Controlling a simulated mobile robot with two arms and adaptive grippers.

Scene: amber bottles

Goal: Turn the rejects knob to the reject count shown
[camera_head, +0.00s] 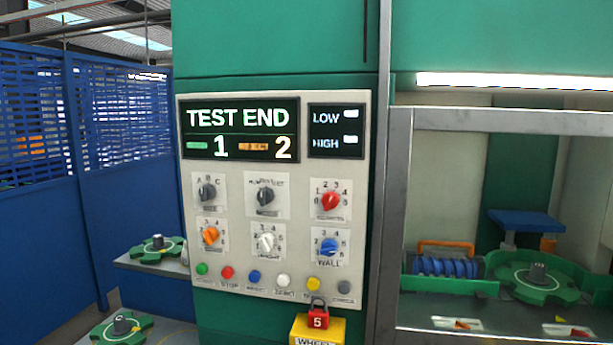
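The control panel (320,180) on the green machine carries a display (240,130) reading "TEST END", with a green tag beside 1 and an orange tag beside 2. Six knobs sit below it. The upper row has a grey knob (208,192) marked A B C, a dark grey knob (265,196) and a red knob (330,201) with a numbered dial. The lower row has an orange knob (211,235), a white knob (267,242) and a blue knob (329,247) labelled "WALL". Most small labels are too blurred to read, so I cannot tell which says rejects. Neither gripper is in view.
Several coloured buttons (255,277) line the panel's bottom edge. A red padlock (318,318) marked 5 hangs above a yellow box (318,331). Blue mesh fencing (120,190) stands left. Right of a grey post (394,200) is a bay with a green star wheel (537,281).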

